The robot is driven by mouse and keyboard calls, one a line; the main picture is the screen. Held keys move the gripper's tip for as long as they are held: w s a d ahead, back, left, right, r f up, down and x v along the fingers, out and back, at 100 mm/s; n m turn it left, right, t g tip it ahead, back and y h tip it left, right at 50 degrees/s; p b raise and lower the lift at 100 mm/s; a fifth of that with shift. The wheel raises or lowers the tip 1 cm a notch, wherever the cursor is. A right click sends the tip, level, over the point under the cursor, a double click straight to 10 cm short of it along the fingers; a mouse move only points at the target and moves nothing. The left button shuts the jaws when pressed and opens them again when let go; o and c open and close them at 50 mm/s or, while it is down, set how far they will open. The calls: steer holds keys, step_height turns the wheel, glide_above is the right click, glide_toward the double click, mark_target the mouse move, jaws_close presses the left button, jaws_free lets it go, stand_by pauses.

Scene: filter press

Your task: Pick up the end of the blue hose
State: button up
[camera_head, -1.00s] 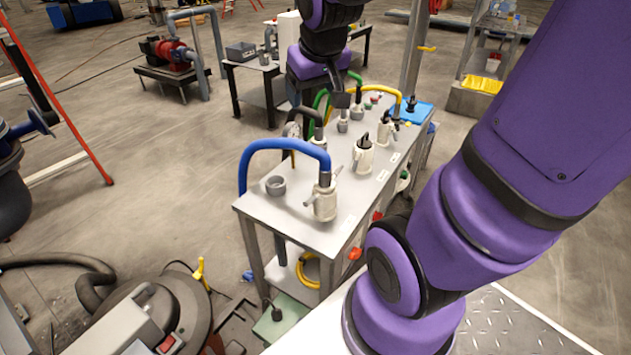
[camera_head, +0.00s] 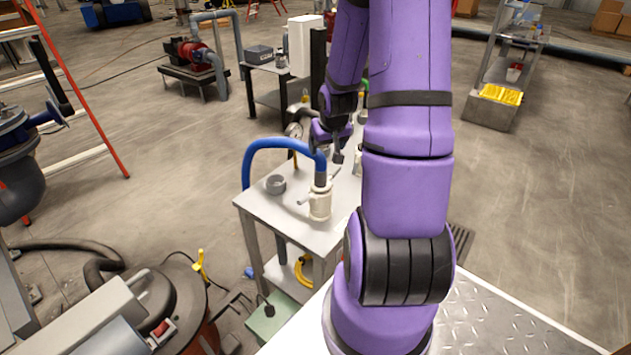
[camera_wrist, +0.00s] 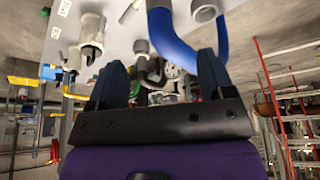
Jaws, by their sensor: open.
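The blue hose (camera_head: 268,144) arches over the left end of the metal table (camera_head: 258,204). Its near end has a dark collar (camera_head: 321,179) and stands upright in a white valve fitting (camera_head: 319,203). In the wrist view the blue hose (camera_wrist: 174,44) curves past the upper right, beyond the fingers. My gripper (camera_head: 338,156) is just behind and to the right of the hose end, at about the height of its collar, and appears apart from it. The wrist view shows the two dark fingers (camera_wrist: 161,75) spread wide with no hose clamped between them. My arm hides much of the table.
A grey cup-like socket (camera_head: 275,184) stands on the table left of the valve fitting. Another white valve fitting (camera_wrist: 92,40) shows in the wrist view. A red ladder (camera_head: 85,105) stands at the left. Open floor (camera_head: 540,200) lies to the right.

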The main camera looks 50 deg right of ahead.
mark_target(322, 162)
steer(key=shift+x, duration=5.45)
steer(key=shift+s+a, duration=0.1)
jaws_close()
